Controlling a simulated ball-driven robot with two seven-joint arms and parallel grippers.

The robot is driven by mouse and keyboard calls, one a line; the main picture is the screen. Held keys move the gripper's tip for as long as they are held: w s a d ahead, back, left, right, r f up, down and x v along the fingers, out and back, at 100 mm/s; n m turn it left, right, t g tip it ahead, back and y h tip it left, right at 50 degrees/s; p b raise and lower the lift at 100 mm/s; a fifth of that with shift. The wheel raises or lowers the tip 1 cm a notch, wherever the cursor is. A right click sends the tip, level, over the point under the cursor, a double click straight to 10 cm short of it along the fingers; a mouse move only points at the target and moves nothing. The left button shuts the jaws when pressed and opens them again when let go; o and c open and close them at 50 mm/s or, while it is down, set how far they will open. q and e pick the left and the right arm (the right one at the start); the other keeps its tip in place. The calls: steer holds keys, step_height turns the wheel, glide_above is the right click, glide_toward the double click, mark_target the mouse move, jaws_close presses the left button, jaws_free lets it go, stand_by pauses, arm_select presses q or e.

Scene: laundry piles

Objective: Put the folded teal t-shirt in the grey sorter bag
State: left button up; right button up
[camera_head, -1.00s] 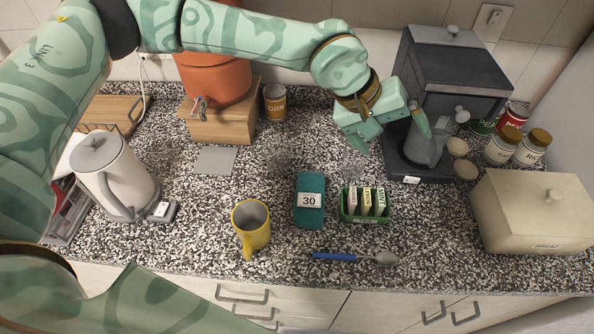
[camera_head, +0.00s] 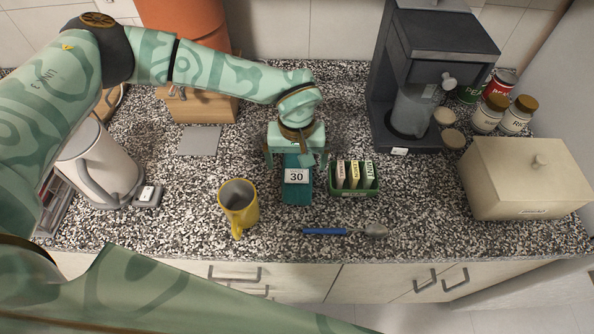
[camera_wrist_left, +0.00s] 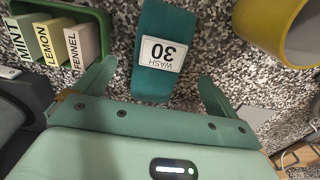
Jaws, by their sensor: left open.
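A teal, flat, oblong item with a white "WASH 30" label, which looks like the folded teal t-shirt (camera_head: 297,194), lies on the speckled counter, right of the yellow mug. It also shows in the left wrist view (camera_wrist_left: 165,22). My left gripper (camera_head: 295,161) is open over its far end. In the left wrist view my left gripper (camera_wrist_left: 154,78) has one finger on each side of that end; I cannot tell whether they touch it. I see no grey sorter bag in either view. My right gripper is not in view.
A yellow mug (camera_head: 239,205) stands left of the teal item. A green tray (camera_head: 355,191) of tea packets is close on its right. A blue-handled spoon (camera_head: 330,231) lies in front. A coffee machine (camera_head: 440,50) and cream box (camera_head: 525,180) stand at right, a kettle (camera_head: 100,165) at left.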

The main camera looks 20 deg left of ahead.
mark_target(297, 169)
arm_select(q)
step_height(297, 169, down, 5)
steer(key=shift+f, duration=0.1)
steer(key=c, duration=1.2)
steer(key=shift+c, duration=0.2)
